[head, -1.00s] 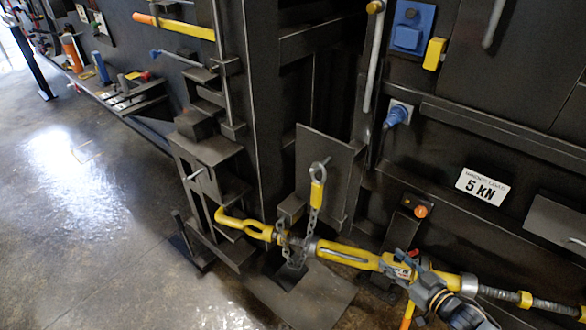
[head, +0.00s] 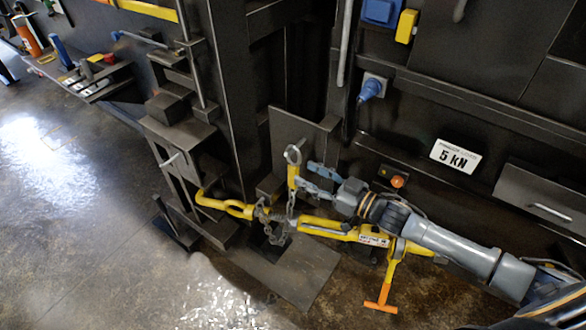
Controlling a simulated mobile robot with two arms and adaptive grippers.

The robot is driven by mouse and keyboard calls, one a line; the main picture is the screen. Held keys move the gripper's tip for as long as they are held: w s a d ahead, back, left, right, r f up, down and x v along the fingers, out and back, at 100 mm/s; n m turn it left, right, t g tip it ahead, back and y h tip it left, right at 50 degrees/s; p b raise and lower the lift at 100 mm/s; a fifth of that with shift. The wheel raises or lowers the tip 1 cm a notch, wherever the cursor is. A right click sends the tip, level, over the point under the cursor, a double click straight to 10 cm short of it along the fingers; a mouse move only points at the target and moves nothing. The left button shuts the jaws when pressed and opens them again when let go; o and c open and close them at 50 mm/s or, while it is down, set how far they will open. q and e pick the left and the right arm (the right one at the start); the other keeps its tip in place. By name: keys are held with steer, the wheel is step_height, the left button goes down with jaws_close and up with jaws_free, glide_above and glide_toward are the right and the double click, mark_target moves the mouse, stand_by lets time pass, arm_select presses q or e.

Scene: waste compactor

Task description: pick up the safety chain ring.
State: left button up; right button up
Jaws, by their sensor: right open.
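The safety chain ring (head: 293,154) is a grey metal loop on top of a short yellow link, standing against a dark plate. A grey chain (head: 290,206) hangs below it towards a yellow bar with a hook end (head: 235,208). My right gripper (head: 307,177) comes in from the right with its blue-grey fingers spread. Its fingertips are just right of the yellow link, slightly below the ring. The gripper looks empty; whether a finger touches the link I cannot tell. My left gripper is not in view.
The yellow tensioning bar (head: 322,228) runs under my right arm, with an orange T-handle (head: 381,305) hanging from it. A blue plug (head: 371,89) and a 5 KN sign (head: 455,156) are on the dark wall. The floor (head: 70,250) at left is clear.

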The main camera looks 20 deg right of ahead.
mark_target(298, 171)
steer(key=x, duration=0.1)
steer(key=p+x, duration=0.1)
steer(key=x, duration=0.3)
steer(key=shift+w+a+f+p, duration=0.1)
steer(key=shift+w+f+p, duration=0.05)
steer(key=shift+f+p, duration=0.25)
steer(key=shift+r, duration=0.1)
steer(key=shift+c, duration=1.3)
jaws_close()
